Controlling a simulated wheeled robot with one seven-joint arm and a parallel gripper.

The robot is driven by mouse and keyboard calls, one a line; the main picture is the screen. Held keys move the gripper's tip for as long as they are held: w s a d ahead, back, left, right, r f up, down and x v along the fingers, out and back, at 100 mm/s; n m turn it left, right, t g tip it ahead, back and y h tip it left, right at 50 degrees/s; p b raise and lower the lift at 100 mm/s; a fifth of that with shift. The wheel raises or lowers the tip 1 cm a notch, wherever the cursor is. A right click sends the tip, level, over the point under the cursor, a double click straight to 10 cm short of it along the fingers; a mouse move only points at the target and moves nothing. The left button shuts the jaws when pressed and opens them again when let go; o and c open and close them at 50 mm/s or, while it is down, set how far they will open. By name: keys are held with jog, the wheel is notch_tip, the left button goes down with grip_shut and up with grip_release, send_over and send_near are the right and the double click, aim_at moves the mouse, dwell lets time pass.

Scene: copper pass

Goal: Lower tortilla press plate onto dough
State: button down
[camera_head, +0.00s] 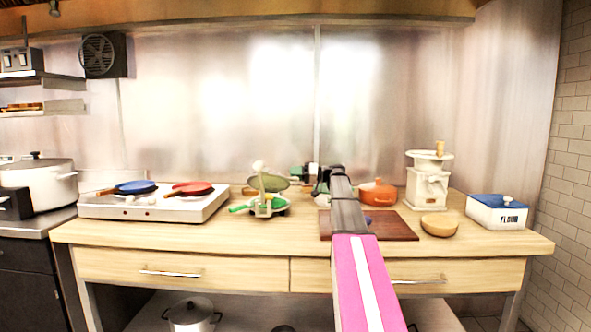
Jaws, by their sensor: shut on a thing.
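The tortilla press stands on the wooden counter left of centre. Its upper plate (268,183) is a grey-green disc, raised and tilted above the pale lower plate (276,203). A green handle (241,207) sticks out to the left. Some green shows between the plates; I cannot make out the dough. My gripper (301,174) is at the right edge of the upper plate, at the end of my pink and grey arm. It is shut, seemingly on that plate's edge; the fingertips are small and the contact is unclear.
A two-burner hob (155,204) with a blue pan (136,187) and a red pan (189,188) stands left. Right are a brown board (396,228), an orange pot (378,191), a grinder (428,183), a wooden bowl (439,225) and a flour box (497,213).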

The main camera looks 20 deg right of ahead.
aim_at(295, 180)
jog(key=s+f+n, duration=0.2)
jog(key=f+n, duration=0.1)
jog(key=shift+s+a, duration=0.35)
jog(key=shift+a, duration=0.05)
jog(key=shift+s+a+f, duration=0.15)
jog(key=shift+s+f, duration=0.3)
jog(key=shift+f, duration=0.4)
jog(key=c, duration=0.8)
grip_release()
jog(key=shift+o, duration=0.2)
jog(key=v, duration=1)
jog(key=shift+d, duration=0.4)
jog(key=shift+s, duration=0.1)
